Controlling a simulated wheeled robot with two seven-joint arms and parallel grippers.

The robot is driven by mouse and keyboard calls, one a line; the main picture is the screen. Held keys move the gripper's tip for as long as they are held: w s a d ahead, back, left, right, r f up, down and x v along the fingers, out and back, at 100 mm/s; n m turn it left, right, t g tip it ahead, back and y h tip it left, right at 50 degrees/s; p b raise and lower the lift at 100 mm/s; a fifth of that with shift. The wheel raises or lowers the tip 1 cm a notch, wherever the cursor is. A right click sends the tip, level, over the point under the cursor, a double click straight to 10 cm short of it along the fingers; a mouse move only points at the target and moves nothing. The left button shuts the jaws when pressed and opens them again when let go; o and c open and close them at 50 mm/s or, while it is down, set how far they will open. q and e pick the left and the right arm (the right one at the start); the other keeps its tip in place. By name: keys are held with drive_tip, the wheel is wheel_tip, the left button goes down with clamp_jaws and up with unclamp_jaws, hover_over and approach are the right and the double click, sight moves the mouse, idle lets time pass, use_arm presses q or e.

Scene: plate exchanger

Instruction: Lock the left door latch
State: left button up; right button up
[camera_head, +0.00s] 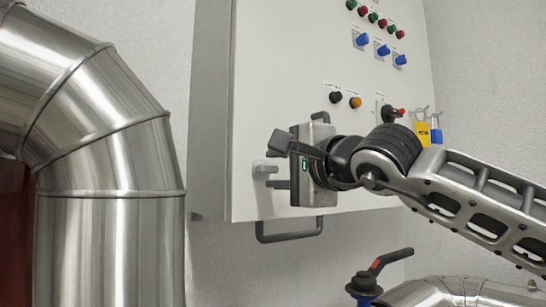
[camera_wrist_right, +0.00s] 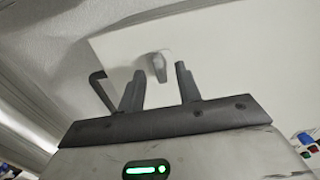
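The cabinet (camera_head: 275,90) is a pale grey box on the wall. A small light grey latch (camera_head: 262,169) sticks out near the lower left of its front. My right gripper (camera_head: 277,165) is in front of this spot and partly hides the cabinet face. In the right wrist view the gripper (camera_wrist_right: 159,72) has its two dark fingers apart. My left gripper is not in view.

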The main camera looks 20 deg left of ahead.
drive_tip(key=shift+w+a, duration=0.3)
drive_tip(key=shift+a, duration=0.15)
drive_tip(key=shift+w+a, duration=0.25)
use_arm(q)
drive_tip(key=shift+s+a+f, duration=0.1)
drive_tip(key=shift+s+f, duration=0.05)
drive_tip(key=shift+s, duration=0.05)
use_arm(e)
drive_tip(key=shift+c, duration=0.3)
clamp_jaws()
drive_tip(key=shift+f, duration=0.1)
